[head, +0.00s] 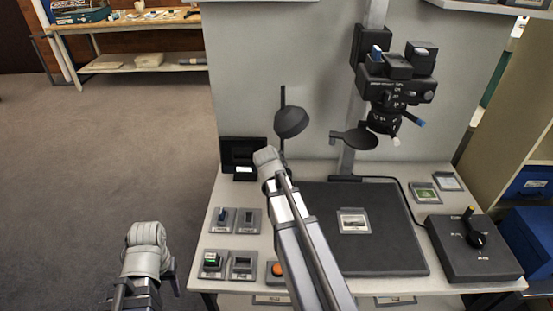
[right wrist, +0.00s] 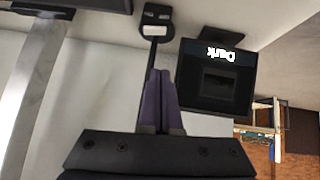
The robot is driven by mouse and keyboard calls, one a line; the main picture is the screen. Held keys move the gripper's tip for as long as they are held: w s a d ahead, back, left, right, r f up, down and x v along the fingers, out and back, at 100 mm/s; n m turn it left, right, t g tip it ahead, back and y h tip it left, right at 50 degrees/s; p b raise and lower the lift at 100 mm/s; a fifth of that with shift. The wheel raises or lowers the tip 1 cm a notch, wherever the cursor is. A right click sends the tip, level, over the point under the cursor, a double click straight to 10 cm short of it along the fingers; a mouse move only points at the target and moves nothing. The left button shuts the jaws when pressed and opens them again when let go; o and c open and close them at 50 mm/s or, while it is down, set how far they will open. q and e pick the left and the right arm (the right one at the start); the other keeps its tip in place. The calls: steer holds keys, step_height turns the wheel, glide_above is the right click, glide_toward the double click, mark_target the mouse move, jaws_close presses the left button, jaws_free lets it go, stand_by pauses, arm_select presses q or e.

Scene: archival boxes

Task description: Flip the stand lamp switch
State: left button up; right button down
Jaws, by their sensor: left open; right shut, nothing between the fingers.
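The stand lamp is black, with a round head (head: 291,122) on a thin pole at the back left of the table. In the right wrist view, which looks upside down, a dark rod (right wrist: 153,55) meets a small dark base with white markings (right wrist: 155,18); this looks like the lamp's foot, and I cannot clearly make out its switch. My right gripper (right wrist: 160,72) has purple fingers, shut and empty, pointing towards that base and overlapping the rod; contact is unclear. In the head view its wrist hides it. My left gripper (head: 172,277) is at the lower left, off the table, open.
A black panel reading "Dark" (right wrist: 215,75) stands close beside the rod. The table carries a dark baseboard (head: 395,235), small labelled blocks at left, an orange button (head: 277,269) and a control box (head: 475,250) at right. A camera (head: 397,80) hangs on a column above.

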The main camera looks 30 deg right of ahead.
arm_select(q)
steer(key=shift+r+p, duration=0.3)
steer(key=shift+r, duration=0.45)
arm_select(e)
steer(key=shift+v, duration=1.05)
steer(key=shift+a, duration=0.1)
steer(key=s+a+f+n+g+y, duration=0.1)
steer(key=s+a+f+n+g, duration=0.15)
steer(key=s+a, duration=0.6)
steer(key=s+a+f+n+g+y, duration=0.2)
steer(key=s+a+n, duration=0.25)
steer(key=a, duration=0.75)
steer(key=s+a+f+n+g+y, duration=0.1)
steer(key=s+a+f+n+g, duration=0.15)
steer(key=s+a, duration=0.65)
arm_select(q)
step_height(320, 180, up, 15)
steer(key=p, duration=1.5)
steer(key=shift+r, duration=0.15)
arm_select(e)
step_height(320, 180, up, 16)
steer(key=a, duration=0.2)
steer(key=shift+w, duration=0.2)
steer(key=shift+a, duration=0.1)
